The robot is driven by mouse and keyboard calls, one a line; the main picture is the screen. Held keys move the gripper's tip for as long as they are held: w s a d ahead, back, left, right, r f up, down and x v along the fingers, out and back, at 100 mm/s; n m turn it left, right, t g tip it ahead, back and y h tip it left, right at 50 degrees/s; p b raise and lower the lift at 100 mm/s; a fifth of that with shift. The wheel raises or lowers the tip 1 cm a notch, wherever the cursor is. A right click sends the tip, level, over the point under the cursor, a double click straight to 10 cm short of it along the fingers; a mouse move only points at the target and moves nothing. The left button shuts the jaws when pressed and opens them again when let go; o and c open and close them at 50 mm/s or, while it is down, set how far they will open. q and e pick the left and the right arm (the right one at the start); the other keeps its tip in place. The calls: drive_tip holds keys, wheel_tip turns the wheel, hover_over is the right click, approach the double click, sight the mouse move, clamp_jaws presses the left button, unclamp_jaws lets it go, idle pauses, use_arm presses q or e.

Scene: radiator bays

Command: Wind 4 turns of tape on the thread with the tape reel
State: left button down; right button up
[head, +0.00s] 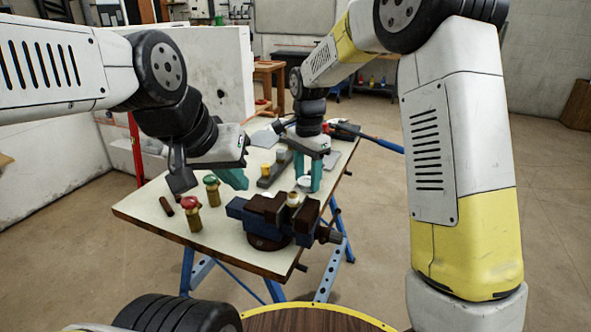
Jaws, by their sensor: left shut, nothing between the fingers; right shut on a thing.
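A blue and dark brown vise (262,222) stands at the front right of the workbench. A small pale brass fitting (293,198) stands upright in its jaws; its thread is too small to make out. My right gripper (308,186) has teal fingers pointing down just behind the fitting. It is shut on a small white thing (304,181), which looks like the tape reel and is partly hidden by the fingers. The reel appears close to the fitting, but I cannot tell whether tape joins them. My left gripper (240,184) is shut and empty above the bench, left of the vise.
On the pale workbench (155,222), a red-topped brass valve (191,214), a green-topped one (212,190) and a brown cylinder (166,206) stand or lie at the left. A grey holder (275,170) with a yellow piece lies behind the vise. A blue-handled tool (380,143) overhangs the back right edge.

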drive_tip(key=s+d, duration=0.1)
drive_tip(key=s, duration=0.1)
drive_tip(key=s+d, duration=0.2)
drive_tip(key=s, duration=0.1)
drive_tip(key=shift+s+d, duration=0.3)
drive_tip(key=s, duration=0.1)
drive_tip(key=s+a, duration=0.1)
drive_tip(key=s, duration=0.1)
drive_tip(key=s+a, duration=0.1)
drive_tip(key=s, duration=0.1)
drive_tip(key=s+a, duration=0.2)
drive_tip(key=a, duration=0.4)
drive_tip(key=w+a, duration=0.1)
drive_tip(key=w, duration=0.2)
drive_tip(key=w+a, duration=0.2)
drive_tip(key=w, duration=0.1)
drive_tip(key=w+a, duration=0.2)
drive_tip(key=w, duration=0.1)
drive_tip(key=shift+w+a, duration=0.1)
drive_tip(key=w+d, duration=0.2)
drive_tip(key=w, duration=0.1)
drive_tip(key=shift+d, duration=0.3)
drive_tip(key=s+d, duration=0.7)
drive_tip(key=d, duration=0.3)
wheel_tip(320, 180, up, 9)
drive_tip(key=shift+s+d+f, duration=0.15)
drive_tip(key=shift+f, duration=0.05)
